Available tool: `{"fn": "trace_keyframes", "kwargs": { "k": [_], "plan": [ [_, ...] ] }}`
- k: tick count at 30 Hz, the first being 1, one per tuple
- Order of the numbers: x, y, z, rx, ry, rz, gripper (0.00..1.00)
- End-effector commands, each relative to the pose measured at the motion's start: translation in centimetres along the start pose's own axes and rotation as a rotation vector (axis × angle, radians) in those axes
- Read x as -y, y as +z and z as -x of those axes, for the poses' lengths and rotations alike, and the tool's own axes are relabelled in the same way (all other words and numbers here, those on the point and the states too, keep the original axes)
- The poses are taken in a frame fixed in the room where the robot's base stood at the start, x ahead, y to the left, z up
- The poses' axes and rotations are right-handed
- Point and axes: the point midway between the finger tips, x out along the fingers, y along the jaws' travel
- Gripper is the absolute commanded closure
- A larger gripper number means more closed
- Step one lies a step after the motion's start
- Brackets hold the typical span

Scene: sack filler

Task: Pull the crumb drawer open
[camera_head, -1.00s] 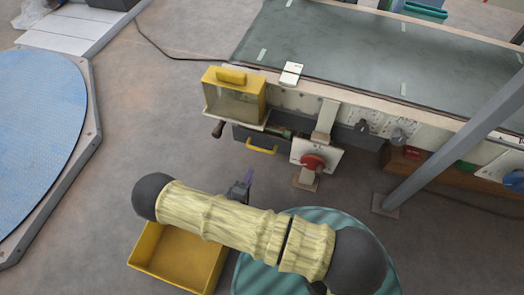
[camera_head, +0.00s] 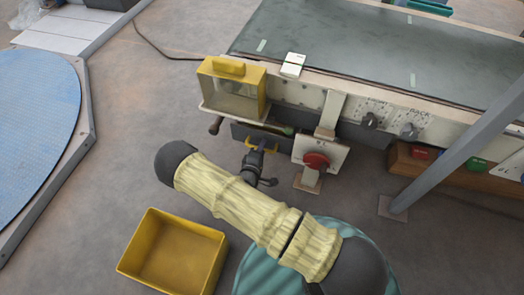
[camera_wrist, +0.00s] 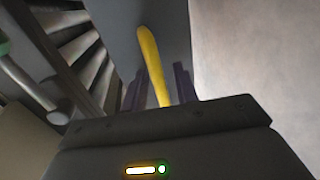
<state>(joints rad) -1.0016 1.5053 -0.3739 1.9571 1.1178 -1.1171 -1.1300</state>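The crumb drawer (camera_head: 240,132) is a dark grey box under the yellow-framed hopper at the end of the conveyor, and it looks shut. Its yellow handle (camera_head: 273,148) is partly hidden by my gripper (camera_head: 257,153) in the head view. In the wrist view, the yellow handle (camera_wrist: 149,50) runs between the two purple-grey fingers of my gripper (camera_wrist: 162,78), against the grey drawer front (camera_wrist: 178,25). The fingers stand apart, with gaps on both sides of the handle. How far they reach past the handle is hard to tell.
A plate with a red knob (camera_head: 316,160) stands right of the drawer. A dark crank handle (camera_head: 215,126) sticks out at its left. A yellow bin (camera_head: 172,250) sits on the floor nearer me. A grey slanted post (camera_head: 450,160) is at the right. Floor left of the drawer is clear.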

Motion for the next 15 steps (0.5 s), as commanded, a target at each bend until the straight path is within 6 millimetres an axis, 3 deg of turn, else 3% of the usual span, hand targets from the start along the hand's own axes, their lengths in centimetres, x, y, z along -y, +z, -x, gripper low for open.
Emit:
{"fn": "trace_keyframes", "kwargs": {
  "k": [6,11,15],
  "plan": [
    [-0.06,-0.03,0.00,-0.001,0.000,0.000,0.71],
    [-0.05,-0.03,0.02,-0.001,0.000,0.000,1.00],
    [-0.03,-0.03,0.03,-0.001,0.000,0.000,1.00]
  ]
}}
